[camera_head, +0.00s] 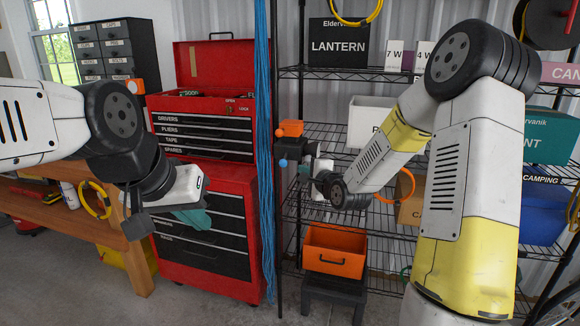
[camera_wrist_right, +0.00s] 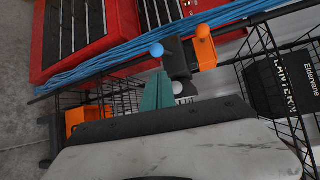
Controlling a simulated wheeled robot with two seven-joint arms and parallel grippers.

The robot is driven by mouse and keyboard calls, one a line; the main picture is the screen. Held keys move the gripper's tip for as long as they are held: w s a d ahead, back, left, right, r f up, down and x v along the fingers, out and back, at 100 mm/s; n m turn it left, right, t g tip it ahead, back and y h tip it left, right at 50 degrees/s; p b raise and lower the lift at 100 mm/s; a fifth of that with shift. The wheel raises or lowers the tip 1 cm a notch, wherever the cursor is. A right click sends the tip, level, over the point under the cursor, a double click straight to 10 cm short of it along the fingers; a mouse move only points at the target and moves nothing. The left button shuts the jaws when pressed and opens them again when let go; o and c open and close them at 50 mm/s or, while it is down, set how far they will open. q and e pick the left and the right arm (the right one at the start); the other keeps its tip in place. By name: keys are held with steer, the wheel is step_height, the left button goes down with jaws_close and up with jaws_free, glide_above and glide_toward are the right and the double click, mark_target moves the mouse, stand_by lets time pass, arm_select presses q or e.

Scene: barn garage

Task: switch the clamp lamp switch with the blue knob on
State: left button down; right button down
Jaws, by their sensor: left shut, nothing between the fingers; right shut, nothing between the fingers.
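The clamp lamp switch, a dark block (camera_wrist_right: 178,58) with an orange part (camera_wrist_right: 205,47), sits on the thin black pole; its orange part also shows in the head view (camera_head: 291,128). A round blue knob (camera_wrist_right: 157,50) sticks out at its lower end, also visible in the head view (camera_head: 283,163). A pale round knob (camera_wrist_right: 179,88) shows beside the block. My right gripper (camera_wrist_right: 160,78) is shut and empty, its teal fingertips close to the block, just short of the blue knob; contact cannot be told. My left gripper (camera_head: 196,218) is shut and empty, before the red tool chest.
The red tool chest (camera_head: 200,180) stands left of the pole, with a blue cable bundle (camera_head: 264,150) hanging between. Wire shelves (camera_head: 325,130) behind my right arm hold boxes. An orange bin (camera_head: 334,250) sits low on a dark stool. A wooden bench (camera_head: 60,210) is at left.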

mark_target(285, 157)
steer(key=x, duration=1)
steer(key=shift+s+r+m+g, duration=0.15)
steer(key=shift+r+m+g, duration=0.2)
steer(key=shift+g, duration=0.25)
stand_by(0.5)
steer(key=r+m+g, duration=0.1)
steer(key=g, duration=0.1)
steer(key=shift+s+m+g, duration=0.1)
steer(key=shift+m+g, duration=0.15)
steer(key=shift+g, duration=0.05)
steer(key=g, duration=0.1)
steer(key=r+m+g, duration=0.1)
steer(key=shift+a+r+g, duration=0.2)
steer(key=shift+g, duration=0.2)
steer(key=shift+r+m+g+y, duration=0.15)
steer(key=shift+m+g+y, duration=0.2)
steer(key=shift+g, duration=0.25)
steer(key=shift+r, duration=0.8)
